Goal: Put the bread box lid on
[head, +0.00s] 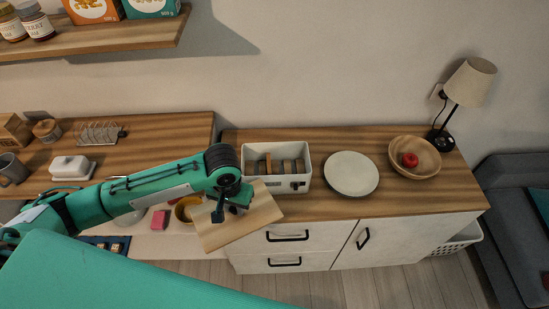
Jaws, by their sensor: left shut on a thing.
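The bread box (304,184) is a white open-topped bin near the left end of the wooden sideboard top. Several slices of bread stand inside it. The lid (256,216) is a flat wooden board. My left gripper (231,207) is shut on the lid and holds it in front and to the left of the box. The lid is tilted and apart from the box opening, with its right part over the cabinet front in the picture. The gripper and wrist cover part of the lid. My right gripper is not in view.
A white plate (351,174) lies right of the box, then a wooden bowl (427,154) with a red apple and a lamp (471,84). A counter at left holds a butter dish (72,167) and toast rack. A wall shelf (110,37) hangs upper left.

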